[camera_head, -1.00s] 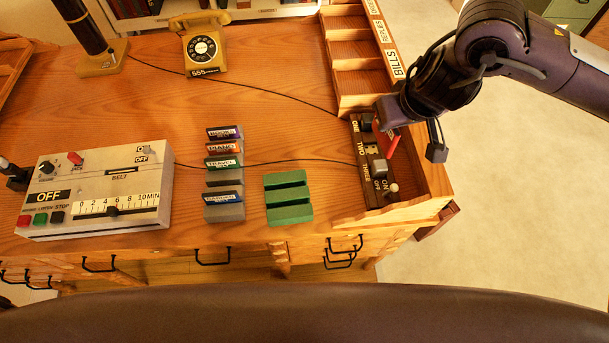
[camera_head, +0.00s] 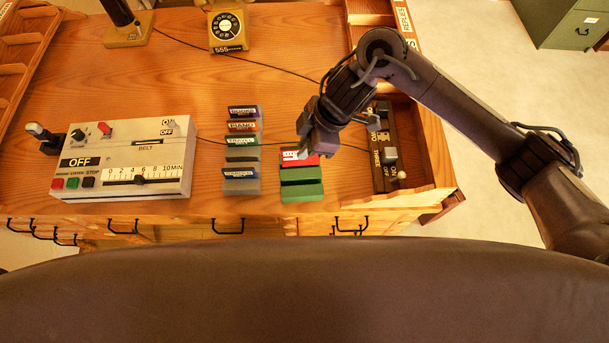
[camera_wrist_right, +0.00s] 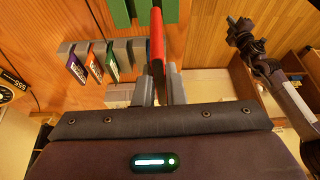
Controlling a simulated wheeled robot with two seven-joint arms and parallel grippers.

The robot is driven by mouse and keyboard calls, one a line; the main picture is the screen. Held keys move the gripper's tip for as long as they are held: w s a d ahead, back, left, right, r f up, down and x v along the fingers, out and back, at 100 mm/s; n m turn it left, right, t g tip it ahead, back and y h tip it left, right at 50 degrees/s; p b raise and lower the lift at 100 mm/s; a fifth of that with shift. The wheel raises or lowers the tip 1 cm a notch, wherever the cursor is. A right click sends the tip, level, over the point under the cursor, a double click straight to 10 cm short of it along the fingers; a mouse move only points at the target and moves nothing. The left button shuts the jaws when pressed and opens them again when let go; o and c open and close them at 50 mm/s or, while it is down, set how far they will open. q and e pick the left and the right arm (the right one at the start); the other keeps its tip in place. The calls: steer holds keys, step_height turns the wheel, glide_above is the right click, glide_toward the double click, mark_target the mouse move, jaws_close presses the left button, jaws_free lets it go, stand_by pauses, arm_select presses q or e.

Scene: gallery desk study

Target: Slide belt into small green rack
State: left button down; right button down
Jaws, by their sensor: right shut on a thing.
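The belt is a thin red piece with a white label (camera_head: 298,158); it also shows edge-on in the right wrist view (camera_wrist_right: 157,42). My right gripper (camera_head: 304,150) is shut on it, one finger on each side in the wrist view (camera_wrist_right: 159,84). The small green rack (camera_head: 302,192) stands on the desk near its front edge. The belt is at the rack's back slot; whether its lower edge sits in the slot I cannot tell. In the wrist view, a dark gripper on my left arm (camera_wrist_right: 245,35) shows at the right, its jaws unclear.
A grey rack (camera_head: 240,187) with several labelled belts stands left of the green rack. A grey belt machine (camera_head: 120,185) is farther left. A switch panel (camera_head: 385,150) is on the right, a telephone (camera_head: 227,28) behind.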

mark_target(307, 163)
step_height(307, 163, down, 9)
steer(key=shift+r+b, duration=0.1)
steer(key=shift+b, duration=0.95)
steer(key=shift+f, duration=2.85)
steer(key=c, duration=2)
jaws_free()
steer(key=shift+f, duration=0.15)
steer(key=o, duration=0.5)
